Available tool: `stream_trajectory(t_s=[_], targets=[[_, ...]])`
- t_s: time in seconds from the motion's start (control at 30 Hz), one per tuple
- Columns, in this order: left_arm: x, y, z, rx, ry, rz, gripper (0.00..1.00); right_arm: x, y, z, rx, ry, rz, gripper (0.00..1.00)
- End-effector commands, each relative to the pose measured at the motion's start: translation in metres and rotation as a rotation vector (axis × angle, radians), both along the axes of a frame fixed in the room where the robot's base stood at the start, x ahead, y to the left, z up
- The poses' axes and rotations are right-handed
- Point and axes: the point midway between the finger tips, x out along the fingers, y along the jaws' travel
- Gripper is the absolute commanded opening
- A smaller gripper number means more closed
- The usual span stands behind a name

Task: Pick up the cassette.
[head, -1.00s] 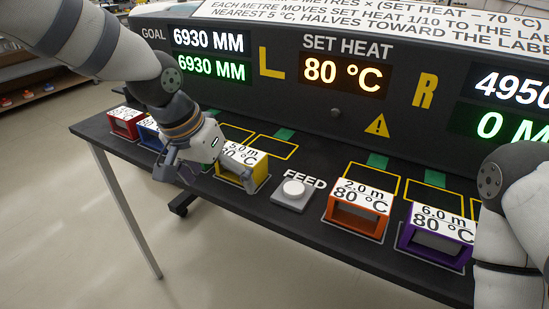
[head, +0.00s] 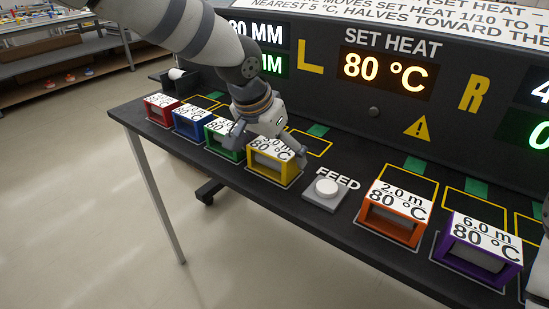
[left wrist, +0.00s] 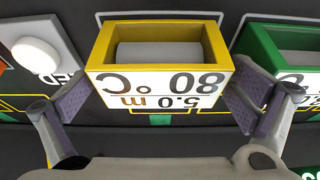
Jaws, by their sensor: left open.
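The yellow cassette (head: 272,170), labelled 5.0 m and 80 °C, sits upright on the dark table. My left gripper (head: 268,146) is over it, open, with one finger at each side. In the left wrist view the yellow cassette (left wrist: 160,78) lies between the two spread fingers (left wrist: 168,98); whether they touch it I cannot tell. A green cassette (head: 226,143) stands close on its left, partly hidden by a finger. Blue (head: 191,124) and red (head: 159,110) cassettes stand further left. Orange (head: 390,221) and purple (head: 474,256) ones stand at the right.
A FEED button (head: 326,188) sits just right of the yellow cassette. The display panel (head: 388,72) rises behind, showing SET HEAT 80 °C. Yellow-outlined slots (head: 315,143) lie behind the row. The table's front edge is close to the cassettes.

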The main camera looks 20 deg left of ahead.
Motion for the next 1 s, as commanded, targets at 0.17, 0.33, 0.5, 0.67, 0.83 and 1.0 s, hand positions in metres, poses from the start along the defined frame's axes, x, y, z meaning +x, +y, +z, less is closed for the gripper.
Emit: stream_trajectory(t_s=[0.17, 0.33, 0.5, 0.67, 0.83, 1.0], targets=[[0.0, 0.0, 0.003, 0.0, -0.004, -0.001, 0.89, 0.001, 0.0, 0.001, 0.0, -0.004, 0.0, 0.4], [0.0, 0.0, 0.003, 0.0, -0.003, -0.001, 0.51, 0.001, 0.0, 0.001, 0.0, -0.004, 0.0, 0.4], [0.0, 0.0, 0.003, 0.0, -0.003, -0.001, 0.51, 0.001, 0.0, 0.001, 0.0, -0.003, 0.0, 0.4], [0.0, 0.0, 0.006, 0.001, -0.004, 0.0, 0.51, 0.001, 0.0, 0.001, 0.0, -0.003, 0.0, 0.4], [0.001, 0.0, 0.032, -0.001, -0.008, 0.001, 0.51, 0.002, 0.0, 0.002, 0.0, -0.007, 0.0, 0.4], [-0.031, -0.013, 0.078, 0.002, -0.014, -0.004, 0.51, 0.007, 0.0, 0.006, 0.0, -0.026, 0.0, 0.4]])
